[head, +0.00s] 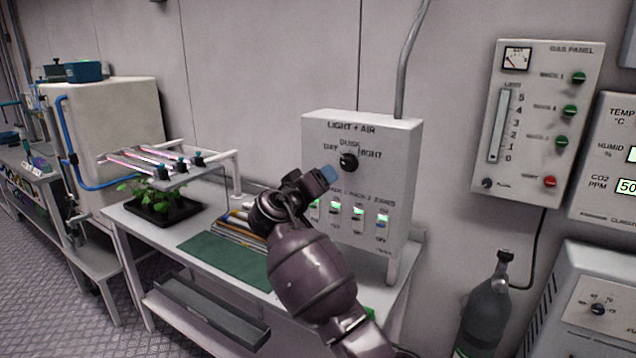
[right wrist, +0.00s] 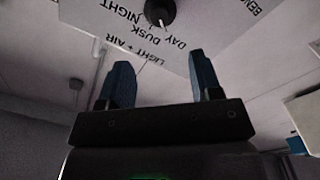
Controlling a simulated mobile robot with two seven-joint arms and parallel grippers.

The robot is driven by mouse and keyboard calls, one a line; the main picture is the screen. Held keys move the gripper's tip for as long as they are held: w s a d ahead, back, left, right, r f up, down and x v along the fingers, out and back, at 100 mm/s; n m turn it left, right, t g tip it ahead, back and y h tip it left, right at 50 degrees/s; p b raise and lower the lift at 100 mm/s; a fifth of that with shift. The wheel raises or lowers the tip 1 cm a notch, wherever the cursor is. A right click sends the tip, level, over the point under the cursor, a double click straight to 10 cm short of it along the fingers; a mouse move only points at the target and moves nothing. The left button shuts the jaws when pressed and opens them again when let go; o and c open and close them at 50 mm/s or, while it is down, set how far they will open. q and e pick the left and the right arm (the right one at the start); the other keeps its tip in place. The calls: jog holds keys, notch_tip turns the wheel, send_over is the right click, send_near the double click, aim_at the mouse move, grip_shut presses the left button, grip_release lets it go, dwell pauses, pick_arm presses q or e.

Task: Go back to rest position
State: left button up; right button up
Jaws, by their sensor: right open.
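My right arm reaches up from the bottom of the head view, and its gripper (head: 328,174) is just in front of the LIGHT + AIR box (head: 385,142). In the right wrist view the two blue fingers of the right gripper (right wrist: 160,85) stand wide apart with nothing between them. The black DAY/DUSK/NIGHT knob (head: 348,161) is close to the gripper in the head view. In the right wrist view the knob (right wrist: 160,12) lies beyond the fingertips, apart from them. My left gripper does not show.
A row of lit switches (head: 357,219) sits low on the box, partly behind my arm. A gas bottle (head: 484,305) stands at the right.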

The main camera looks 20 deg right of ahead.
dwell(0.3)
jog(key=w+a+r+n+t+y, duration=0.1)
jog(key=w+a+n+t+y, duration=0.2)
jog(key=a+n+t+y, duration=0.4)
jog(key=s+d+f+y, duration=0.1)
jog(key=s+f+y, duration=0.6)
jog(key=f, duration=0.5)
jog(key=s+d+f+m+g, duration=0.1)
jog(key=s+d+f+g, duration=0.1)
jog(key=s+f, duration=0.8)
jog(key=s+d+f+m+g, duration=0.1)
jog(key=s+d+f, duration=0.3)
jog(key=s+f, duration=0.5)
jog(key=s+d+f+m+g, duration=0.1)
jog(key=s+d+f+g, duration=0.2)
jog(key=s+f, duration=0.7)
jog(key=s, duration=0.6)
jog(key=shift+f+m, duration=0.35)
jog(key=shift+m, duration=0.05)
